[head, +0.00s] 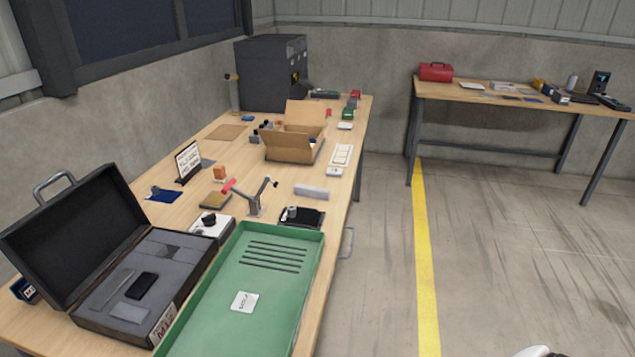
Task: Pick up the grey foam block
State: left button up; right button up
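A light grey block (311,192), which looks like the grey foam block, lies flat on the wooden workbench near its right edge. It is beyond the green tray and to the right of a clamp with a red handle (240,190). Nothing covers it. Neither of my grippers can be made out in the head view. Only a rounded white and dark part, probably of my own arm, shows at the bottom right edge.
An open black case (85,240) and a green tray (303,297) fill the near bench. A black tray (313,220) sits just before the block. An open cardboard box (290,149) stands behind it. Bare floor lies right of the bench; a second table (480,98) stands farther back.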

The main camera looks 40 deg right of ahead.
aim_at(315, 192)
jog(key=z, duration=1.15)
jog(key=l, duration=0.4)
jog(key=i+l, duration=0.1)
jog(key=l, duration=0.3)
